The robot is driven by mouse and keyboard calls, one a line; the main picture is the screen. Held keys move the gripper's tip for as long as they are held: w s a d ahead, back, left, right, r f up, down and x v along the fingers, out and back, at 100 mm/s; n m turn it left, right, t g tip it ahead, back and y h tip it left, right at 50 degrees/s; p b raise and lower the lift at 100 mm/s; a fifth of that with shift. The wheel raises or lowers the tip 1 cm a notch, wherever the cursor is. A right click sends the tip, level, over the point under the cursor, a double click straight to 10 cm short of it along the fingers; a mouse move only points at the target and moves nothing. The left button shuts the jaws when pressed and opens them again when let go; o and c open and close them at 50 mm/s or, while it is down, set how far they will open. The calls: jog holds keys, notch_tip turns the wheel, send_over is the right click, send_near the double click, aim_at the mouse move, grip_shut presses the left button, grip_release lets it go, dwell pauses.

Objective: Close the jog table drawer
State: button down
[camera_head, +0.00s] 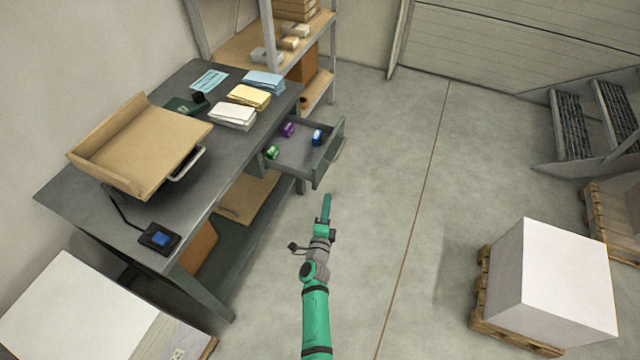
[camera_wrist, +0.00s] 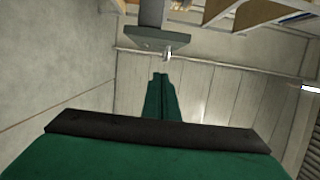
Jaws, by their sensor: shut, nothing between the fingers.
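The jog table (camera_head: 190,130) is a dark grey workbench at the left in the head view. Its drawer (camera_head: 315,172) is pulled out at the far right end, with a handle (camera_head: 337,150) on its front. Green, purple and blue small items lie inside it. My gripper (camera_head: 327,197) is shut and empty, just below and in front of the drawer in the picture, apart from it. In the wrist view the closed green fingers (camera_wrist: 161,78) point toward a grey panel (camera_wrist: 158,37) with a small bright part beside it; I cannot tell for certain whether this is the drawer.
A shelf rack (camera_head: 290,45) stands behind. A white block on a pallet (camera_head: 553,280) stands at the right. The floor between is clear.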

jog(key=w+a, duration=0.3)
jog(key=w, duration=0.5)
jog(key=shift+a, duration=0.15)
dwell(0.9)
dwell(0.3)
